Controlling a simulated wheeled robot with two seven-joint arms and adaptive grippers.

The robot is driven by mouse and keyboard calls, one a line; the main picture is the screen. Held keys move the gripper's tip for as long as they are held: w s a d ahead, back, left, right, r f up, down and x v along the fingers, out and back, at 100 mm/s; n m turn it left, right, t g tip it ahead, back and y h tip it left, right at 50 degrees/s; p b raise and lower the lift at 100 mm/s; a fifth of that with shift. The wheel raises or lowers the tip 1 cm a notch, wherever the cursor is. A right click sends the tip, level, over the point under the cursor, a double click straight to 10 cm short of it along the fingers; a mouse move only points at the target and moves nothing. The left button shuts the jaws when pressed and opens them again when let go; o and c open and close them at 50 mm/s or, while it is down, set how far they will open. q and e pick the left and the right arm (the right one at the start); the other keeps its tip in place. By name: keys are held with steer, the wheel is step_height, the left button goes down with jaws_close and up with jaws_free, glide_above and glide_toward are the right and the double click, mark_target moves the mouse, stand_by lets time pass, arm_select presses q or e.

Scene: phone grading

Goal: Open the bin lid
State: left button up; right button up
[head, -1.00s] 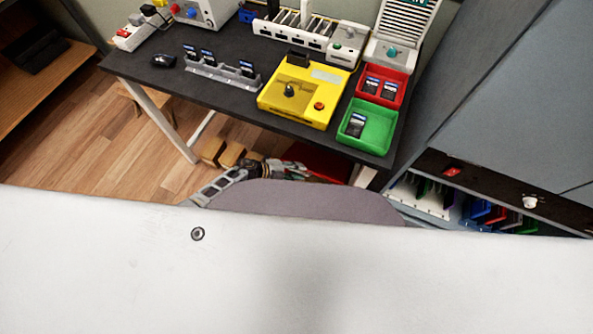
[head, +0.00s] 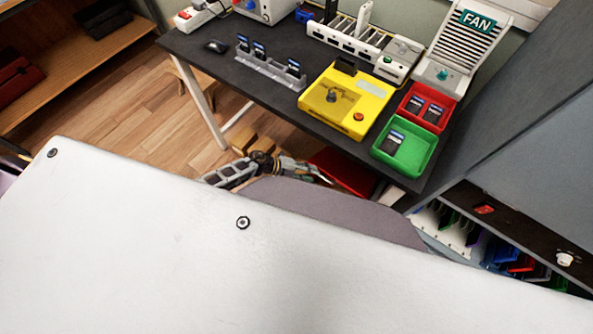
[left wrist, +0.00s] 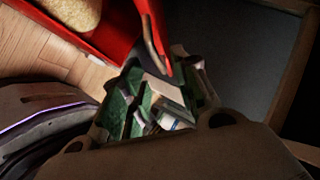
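A red bin (head: 346,172) sits low beneath the front of the dark table in the head view, partly hidden by the table and by my own body. Its lid cannot be told apart from its body there. My left gripper (head: 308,171) is beside it, just to its left. In the left wrist view, a red surface (left wrist: 98,38) runs along the top left and a red curved strip (left wrist: 151,36) hangs close to the gripper (left wrist: 178,88). Whether they touch is unclear. The view is dark, so the fingers' opening cannot be told. My right gripper is not in view.
The dark table (head: 270,90) holds a yellow box (head: 346,100), a red tray (head: 425,108), a green tray (head: 405,149) and a fan unit (head: 462,50). A grey cabinet with an open shelf (head: 500,225) stands right. Wooden floor (head: 150,120) is open at left.

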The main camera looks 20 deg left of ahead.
arm_select(q)
steer(key=shift+v, duration=2.85)
steer(key=shift+r, duration=0.1)
